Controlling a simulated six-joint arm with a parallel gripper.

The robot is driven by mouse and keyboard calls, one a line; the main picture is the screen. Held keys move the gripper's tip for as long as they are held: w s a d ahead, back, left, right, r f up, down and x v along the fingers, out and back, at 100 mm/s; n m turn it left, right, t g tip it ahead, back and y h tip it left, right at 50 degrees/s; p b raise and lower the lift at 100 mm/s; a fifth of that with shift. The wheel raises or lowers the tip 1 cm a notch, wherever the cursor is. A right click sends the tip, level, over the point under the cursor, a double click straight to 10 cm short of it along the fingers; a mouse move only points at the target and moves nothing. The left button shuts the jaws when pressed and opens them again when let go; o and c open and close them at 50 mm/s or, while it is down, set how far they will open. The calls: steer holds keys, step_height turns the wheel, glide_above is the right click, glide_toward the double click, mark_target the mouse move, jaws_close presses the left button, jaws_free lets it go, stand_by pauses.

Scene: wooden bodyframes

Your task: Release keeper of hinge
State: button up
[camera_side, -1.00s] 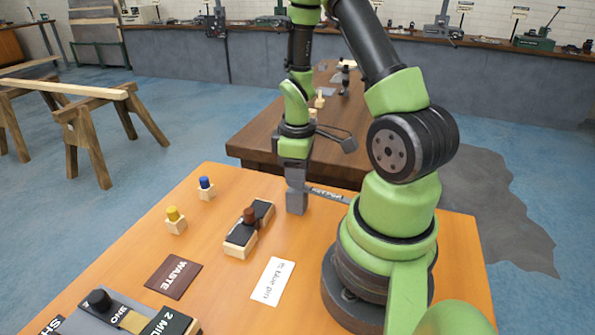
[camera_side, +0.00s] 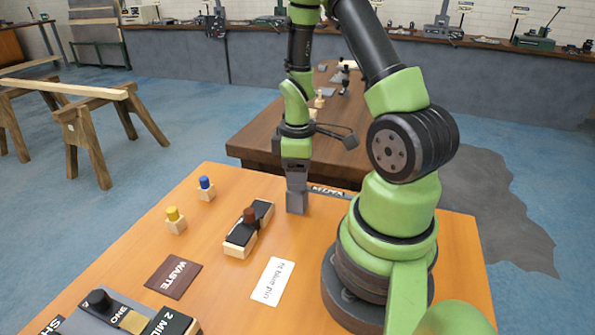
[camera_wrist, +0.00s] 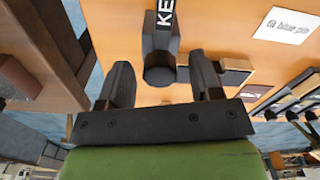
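The keeper bar with a white-lettered label (camera_side: 330,191) lies by my arm's base in the side view. Its dark label (camera_wrist: 166,12) reads "KE" in the wrist view, ending in a round dark knob (camera_wrist: 160,70). My gripper (camera_wrist: 160,78) is open, its two dark fingers on either side of the knob with gaps visible. In the side view my gripper (camera_side: 296,183) points down at a grey block by the bar; finger contact is not clear there. A wooden block with black plates and a brown pin (camera_side: 250,215), likely the hinge, sits left of it.
Left are a blue-topped peg (camera_side: 205,183) and a yellow-topped peg (camera_side: 174,214) in wooden blocks. A WASTE plate (camera_side: 173,278), a white "fit blue pin" card (camera_side: 272,283) and a tray with a black knob (camera_side: 98,299) are nearer. A dark wooden table (camera_side: 258,137) stands behind.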

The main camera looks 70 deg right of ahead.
step_height(320, 180, up, 10)
stand_by(0.7)
stand_by(0.4)
steer(key=s+a+r+m+t+y, duration=0.1)
steer(key=s+a+r+m+t, duration=0.1)
steer(key=a+r, duration=0.5)
steer(key=s+a+r+m+t+y, duration=0.1)
steer(key=a+r+m+t, duration=0.4)
steer(key=a, duration=0.5)
steer(key=shift+s+a+r, duration=0.15)
steer(key=shift+s+r, duration=0.45)
steer(key=shift+r, duration=0.25)
